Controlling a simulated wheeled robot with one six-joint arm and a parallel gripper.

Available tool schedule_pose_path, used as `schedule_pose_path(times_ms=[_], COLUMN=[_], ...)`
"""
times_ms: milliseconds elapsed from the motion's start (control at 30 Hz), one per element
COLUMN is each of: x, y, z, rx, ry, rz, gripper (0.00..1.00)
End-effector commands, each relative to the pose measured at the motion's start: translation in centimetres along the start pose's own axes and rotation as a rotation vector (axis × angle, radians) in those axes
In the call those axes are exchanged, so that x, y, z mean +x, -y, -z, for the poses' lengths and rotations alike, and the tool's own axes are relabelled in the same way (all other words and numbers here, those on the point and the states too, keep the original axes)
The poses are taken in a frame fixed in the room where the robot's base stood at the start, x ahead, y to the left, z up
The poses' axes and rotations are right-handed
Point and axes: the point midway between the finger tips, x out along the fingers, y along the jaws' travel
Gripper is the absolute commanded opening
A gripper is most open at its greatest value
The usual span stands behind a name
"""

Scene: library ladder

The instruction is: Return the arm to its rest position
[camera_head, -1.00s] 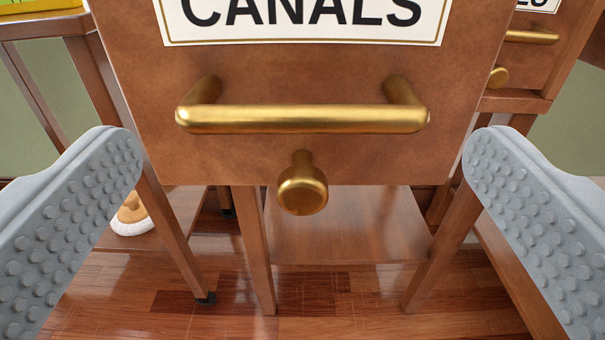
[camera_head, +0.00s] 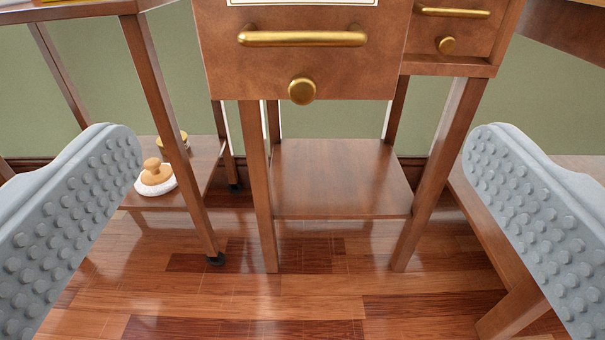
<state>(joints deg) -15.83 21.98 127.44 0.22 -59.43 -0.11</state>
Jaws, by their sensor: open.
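My gripper (camera_head: 302,180) is open and empty, with its two grey studded fingers wide apart at the left and right of the view. Ahead of it, apart from the fingers, is a wooden drawer front (camera_head: 225,75) with a brass bar handle (camera_head: 302,38) and a round brass knob (camera_head: 302,91) below. Only the bottom edge of its white label shows at the top. The rest of my arm is not in view.
A wooden trolley (camera_head: 150,90) on casters stands at left, with a white-based wooden-knobbed object (camera_head: 156,178) on its lower shelf. A lower shelf (camera_head: 340,178) joins the cabinet legs. Another drawer (camera_head: 480,35) is at right. Open wooden floor (camera_head: 240,300) lies in front.

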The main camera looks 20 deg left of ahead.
Motion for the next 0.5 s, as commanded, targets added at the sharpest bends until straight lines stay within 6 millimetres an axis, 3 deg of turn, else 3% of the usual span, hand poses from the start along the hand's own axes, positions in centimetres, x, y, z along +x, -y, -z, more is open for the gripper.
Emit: schedule_pose_path(times_ms=[333, 500], x=[-0.1, -0.8], y=[-0.1, -0.8], z=[0.2, 2.8], rx=[0.0, 0.0], ry=[0.0, -0.003], rz=[-0.001, -0.01], gripper=[1.0, 1.0])
